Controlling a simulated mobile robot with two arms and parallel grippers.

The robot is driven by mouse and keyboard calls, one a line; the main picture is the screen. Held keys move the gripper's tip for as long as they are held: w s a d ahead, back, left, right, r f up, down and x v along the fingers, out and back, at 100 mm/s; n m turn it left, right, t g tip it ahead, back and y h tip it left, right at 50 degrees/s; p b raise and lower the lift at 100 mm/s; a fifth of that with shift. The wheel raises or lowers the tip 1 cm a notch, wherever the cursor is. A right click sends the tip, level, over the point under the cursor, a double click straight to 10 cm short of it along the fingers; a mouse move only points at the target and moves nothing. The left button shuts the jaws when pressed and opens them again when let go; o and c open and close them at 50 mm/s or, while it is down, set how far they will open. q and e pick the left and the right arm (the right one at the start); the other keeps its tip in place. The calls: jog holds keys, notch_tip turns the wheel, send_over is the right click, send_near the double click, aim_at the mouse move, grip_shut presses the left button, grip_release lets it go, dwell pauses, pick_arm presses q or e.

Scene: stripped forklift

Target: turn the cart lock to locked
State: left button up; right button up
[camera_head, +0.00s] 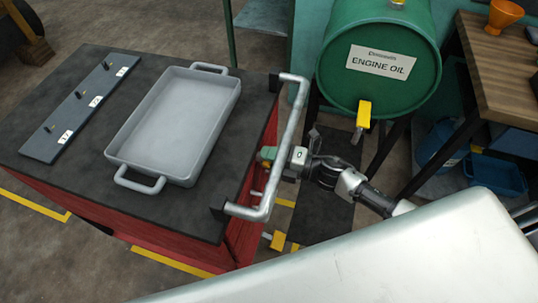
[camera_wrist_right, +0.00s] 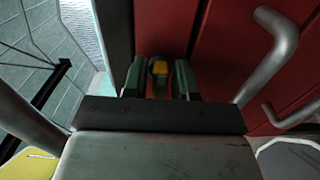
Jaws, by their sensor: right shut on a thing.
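The red cart (camera_head: 130,232) with a dark top stands at the left, and a grey bar handle (camera_head: 291,113) runs along its right side. My right gripper (camera_head: 267,155) reaches in from the right, under the handle, to the cart's side. In the right wrist view its two greenish fingers (camera_wrist_right: 159,80) close around a small yellow cart lock knob (camera_wrist_right: 159,68) in front of the red cart panel (camera_wrist_right: 231,50). The fingers and housing hide most of the lock, so I cannot tell which way it is turned. My left gripper is not in view.
A grey metal tray (camera_head: 176,120) and a dark strip (camera_head: 80,108) with numbered pegs lie on the cart. A green engine oil drum (camera_head: 378,60) with a yellow tap (camera_head: 363,115) stands behind my right arm. A wooden workbench (camera_head: 500,70) is at the right.

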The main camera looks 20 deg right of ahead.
dwell(0.4)
jog(key=o, duration=0.7)
jog(key=b+v, duration=0.2)
jog(key=v, duration=0.9)
jog(key=shift+w, duration=0.1)
